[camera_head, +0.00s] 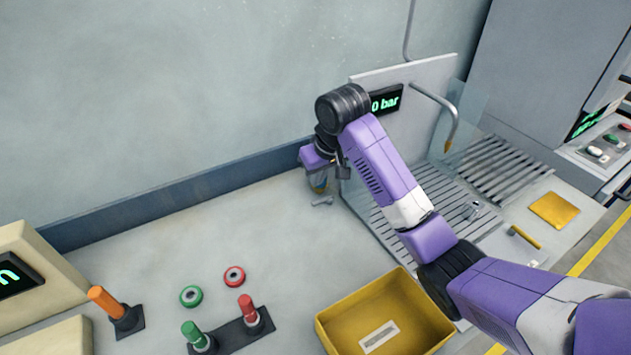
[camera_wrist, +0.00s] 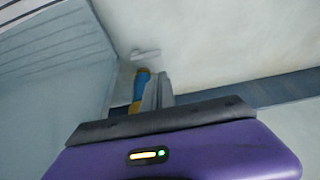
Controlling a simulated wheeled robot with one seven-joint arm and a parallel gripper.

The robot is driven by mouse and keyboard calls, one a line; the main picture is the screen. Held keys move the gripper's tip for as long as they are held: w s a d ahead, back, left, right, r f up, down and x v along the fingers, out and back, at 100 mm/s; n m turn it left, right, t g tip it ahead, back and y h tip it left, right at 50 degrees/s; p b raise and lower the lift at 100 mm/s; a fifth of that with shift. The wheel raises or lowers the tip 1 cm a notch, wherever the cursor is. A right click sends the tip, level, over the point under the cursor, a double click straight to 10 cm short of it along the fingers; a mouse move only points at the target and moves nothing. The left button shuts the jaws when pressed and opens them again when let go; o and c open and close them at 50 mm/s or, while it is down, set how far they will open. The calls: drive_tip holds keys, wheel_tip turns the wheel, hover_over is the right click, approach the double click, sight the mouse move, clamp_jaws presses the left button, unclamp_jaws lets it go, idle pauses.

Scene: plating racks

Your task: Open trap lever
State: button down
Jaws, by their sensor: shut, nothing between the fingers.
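My gripper (camera_head: 320,184) is at the back of the worktop, just left of the upright grey panel, pointing down and partly hidden by my own wrist. In the wrist view its grey fingers (camera_wrist: 158,92) are together, with nothing seen between them. A small blue and yellow part (camera_wrist: 140,84) shows right beside the fingers; it may be the trap lever, but I cannot tell whether they touch. A small grey metal piece (camera_head: 322,201) lies on the worktop by the gripper and also shows in the wrist view (camera_wrist: 146,54).
A yellow bin (camera_head: 335,329) stands at the front. Green and red levers (camera_head: 246,312) and an orange lever (camera_head: 107,300) stand at left. The slatted rack (camera_head: 440,195), a bent pipe (camera_head: 445,105) and a yellow-handled lever (camera_head: 525,237) are at right. The worktop's left middle is clear.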

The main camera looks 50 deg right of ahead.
drive_tip(key=p+x, duration=0.1)
drive_tip(key=x, duration=0.7)
drive_tip(key=shift+w+f, duration=0.1)
drive_tip(key=shift+f, duration=0.2)
